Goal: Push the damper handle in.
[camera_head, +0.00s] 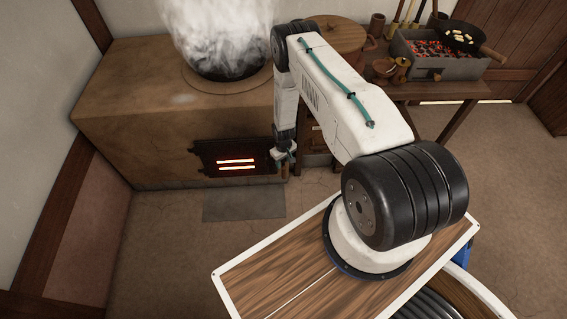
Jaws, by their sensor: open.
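The clay stove (140,110) stands at the back left, with a dark iron fire door (220,158) low in its front. Two glowing slots show in the door. My gripper (285,160) is open at the stove's front right corner, just right of the fire door. A small brown upright piece (285,172) shows just below my gripper; I cannot tell whether it is the damper handle or whether the gripper touches it. No other damper handle is clearly visible; my arm and gripper cover part of that corner.
A steaming pot (222,68) sits on the stove. A grey floor plate (244,205) lies before the fire door. On the right, a wooden table (445,90) holds a charcoal brazier (436,66) and a frying pan (458,40). The floor at right is clear.

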